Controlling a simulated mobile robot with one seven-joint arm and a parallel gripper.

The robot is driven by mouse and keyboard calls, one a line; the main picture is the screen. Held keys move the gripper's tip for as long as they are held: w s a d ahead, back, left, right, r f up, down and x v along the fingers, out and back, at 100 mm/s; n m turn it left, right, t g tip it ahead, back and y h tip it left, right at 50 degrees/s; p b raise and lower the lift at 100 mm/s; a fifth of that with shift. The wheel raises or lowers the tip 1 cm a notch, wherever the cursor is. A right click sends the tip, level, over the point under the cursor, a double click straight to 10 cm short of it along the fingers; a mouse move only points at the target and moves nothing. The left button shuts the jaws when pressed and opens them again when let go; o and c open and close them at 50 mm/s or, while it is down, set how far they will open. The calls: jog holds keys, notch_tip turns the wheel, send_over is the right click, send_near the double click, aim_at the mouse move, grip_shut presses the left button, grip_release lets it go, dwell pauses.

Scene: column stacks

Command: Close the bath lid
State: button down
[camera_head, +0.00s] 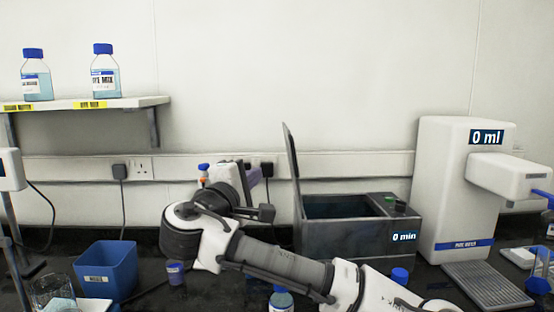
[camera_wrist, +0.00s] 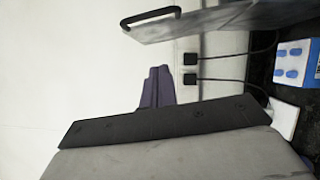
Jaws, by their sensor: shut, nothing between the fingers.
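The bath (camera_head: 345,207) is a dark box with a "0 min" display, on the counter right of centre. Its lid (camera_head: 292,180) stands open, nearly upright and leaning slightly left, at the bath's left side. In the wrist view the grey lid panel (camera_wrist: 205,22) crosses the top, with a black handle (camera_wrist: 150,17) at its end. My gripper (camera_head: 254,175) is left of the lid, apart from it. Its purple fingers (camera_wrist: 157,75) are shut and empty in the wrist view. My forearm hides part of the bath's lower front.
A white dispenser (camera_head: 440,185) reading "0 ml" stands right of the bath. A blue-capped bottle (camera_head: 281,300) is near my forearm. A shelf (camera_head: 140,102) holds two bottles.

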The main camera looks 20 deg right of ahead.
jog(key=w+d+r+p, duration=0.1)
jog(key=w+d+p, duration=0.1)
jog(key=d, duration=0.5)
jog(key=shift+w+d+p, duration=0.15)
jog(key=shift+w+p, duration=0.1)
jog(key=shift+p, duration=0.6)
